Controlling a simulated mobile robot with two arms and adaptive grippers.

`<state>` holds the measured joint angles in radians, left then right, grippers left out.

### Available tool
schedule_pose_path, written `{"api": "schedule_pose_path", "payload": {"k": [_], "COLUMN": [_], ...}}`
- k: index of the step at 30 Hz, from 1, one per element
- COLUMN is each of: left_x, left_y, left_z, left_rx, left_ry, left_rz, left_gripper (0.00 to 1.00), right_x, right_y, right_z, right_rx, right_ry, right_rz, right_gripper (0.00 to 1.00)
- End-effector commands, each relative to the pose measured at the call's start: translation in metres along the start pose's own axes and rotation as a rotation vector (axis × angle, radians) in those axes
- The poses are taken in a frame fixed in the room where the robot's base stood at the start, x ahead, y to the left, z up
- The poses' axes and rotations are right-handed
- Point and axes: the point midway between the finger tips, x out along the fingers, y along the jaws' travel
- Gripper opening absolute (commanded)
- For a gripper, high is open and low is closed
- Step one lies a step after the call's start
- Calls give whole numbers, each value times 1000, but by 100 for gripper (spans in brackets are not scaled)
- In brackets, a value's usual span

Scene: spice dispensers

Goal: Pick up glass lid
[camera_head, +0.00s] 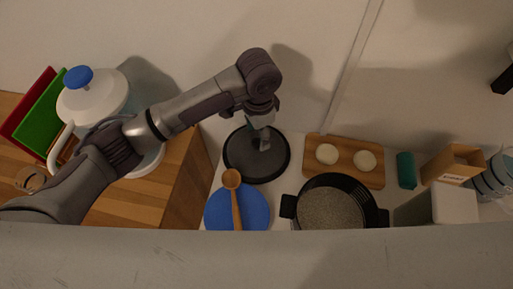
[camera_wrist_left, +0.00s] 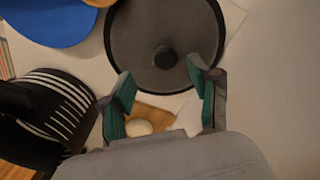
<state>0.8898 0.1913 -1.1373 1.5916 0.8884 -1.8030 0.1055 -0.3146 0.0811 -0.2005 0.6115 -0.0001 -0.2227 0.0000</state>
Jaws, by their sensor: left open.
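The glass lid (camera_head: 240,160) is a round, dark, see-through disc with a black rim and a central black knob. It lies flat on the light counter, behind the blue plate. In the left wrist view the lid (camera_wrist_left: 135,55) fills the top middle, with its knob in plain view. My left gripper (camera_head: 262,125) hangs over the lid and hides part of it in the head view. In the left wrist view my left gripper (camera_wrist_left: 162,80) is open, with nothing between its green-padded fingers. The knob appears just beyond the fingertips. My right gripper is not in view.
A black pot (camera_head: 333,205) with grainy contents stands right of the lid. A blue plate (camera_head: 255,205) with a wooden spoon (camera_head: 235,200) is in front. A wooden board (camera_head: 345,150) with two pale round pieces is behind the pot. A white kettle (camera_head: 95,100) stands left.

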Motion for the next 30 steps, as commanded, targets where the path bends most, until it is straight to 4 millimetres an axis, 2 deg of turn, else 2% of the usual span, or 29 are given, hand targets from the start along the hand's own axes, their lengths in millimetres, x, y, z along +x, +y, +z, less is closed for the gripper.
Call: {"api": "schedule_pose_path", "payload": {"k": [4,8,13,21,23,30], "left_x": [10,29,51,55,55,55], "left_y": [-2,-7,-7,-7,-7,-7], "left_z": [1,2,1,1,1,1], "left_rx": [-1,-2,1,1,1,1], "left_ry": [-3,-5,-3,0,0,0], "left_rz": [1,1,1,-1,-1,-1], "left_gripper": [61,61,61,61,53,13], "right_x": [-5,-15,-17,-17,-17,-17], "right_y": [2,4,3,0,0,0], "right_z": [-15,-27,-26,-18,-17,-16], "right_rx": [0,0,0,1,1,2], "right_ry": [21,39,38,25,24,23], "right_rz": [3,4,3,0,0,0], "right_gripper": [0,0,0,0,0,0]}}
